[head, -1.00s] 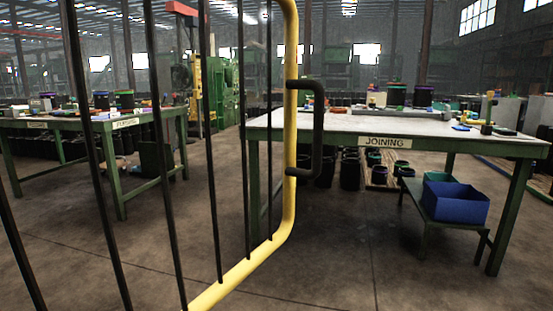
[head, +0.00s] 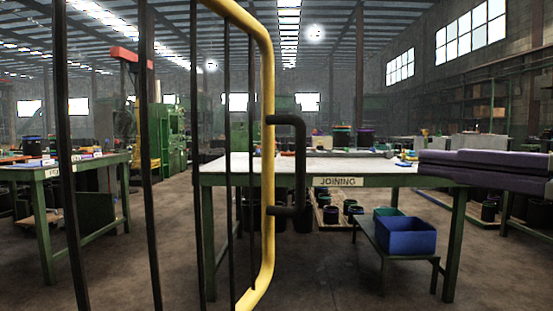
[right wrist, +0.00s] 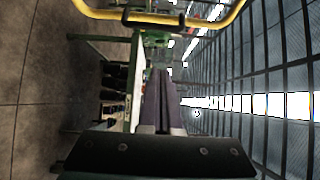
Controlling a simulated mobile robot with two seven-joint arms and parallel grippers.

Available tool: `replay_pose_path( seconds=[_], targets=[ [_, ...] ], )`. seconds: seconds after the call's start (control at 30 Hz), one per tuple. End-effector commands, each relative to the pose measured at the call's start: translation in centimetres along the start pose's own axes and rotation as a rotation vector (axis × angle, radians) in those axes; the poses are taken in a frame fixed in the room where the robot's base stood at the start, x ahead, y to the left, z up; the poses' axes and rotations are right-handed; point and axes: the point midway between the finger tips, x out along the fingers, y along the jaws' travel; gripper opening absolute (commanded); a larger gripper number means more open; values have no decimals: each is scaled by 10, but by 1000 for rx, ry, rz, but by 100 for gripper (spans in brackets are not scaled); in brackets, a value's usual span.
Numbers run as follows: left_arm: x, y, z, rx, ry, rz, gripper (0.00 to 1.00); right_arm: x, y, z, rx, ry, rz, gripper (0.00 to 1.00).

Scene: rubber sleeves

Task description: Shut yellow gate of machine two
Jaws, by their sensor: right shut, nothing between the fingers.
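The yellow gate (head: 267,120) stands in front of me in the head view, a yellow tube frame with black upright bars. Its black handle (head: 300,165) is on the right side of the frame. My right gripper (head: 422,166) comes in from the right edge, shut and empty, pointing left towards the handle but apart from it. In the right wrist view the shut fingers (right wrist: 161,90) point at the gate frame (right wrist: 100,12) and its handle (right wrist: 155,18), with a gap between. My left gripper is not in view.
A green-legged table marked JOINING (head: 338,181) stands behind the gate. Another work table (head: 60,172) is at the left. The floor (head: 330,275) between is clear.

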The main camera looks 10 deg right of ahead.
Motion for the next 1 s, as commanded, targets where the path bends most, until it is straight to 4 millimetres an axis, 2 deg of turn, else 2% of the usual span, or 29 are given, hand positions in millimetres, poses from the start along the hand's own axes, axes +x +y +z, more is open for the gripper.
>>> replay_pose_path(
  seconds=[0.47, 0.5, 0.7, 1.0],
  targets=[
    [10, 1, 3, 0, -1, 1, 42, 95, 1, 3, -4, -7, 1, 0],
    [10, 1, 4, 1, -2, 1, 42, 100, 1, 8, -2, -8, 0, 0],
    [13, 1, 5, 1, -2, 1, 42, 116, 2, 26, -3, -5, 3, 0],
    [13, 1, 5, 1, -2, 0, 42, 121, 1, 30, -6, -3, 4, 0]
  ],
)
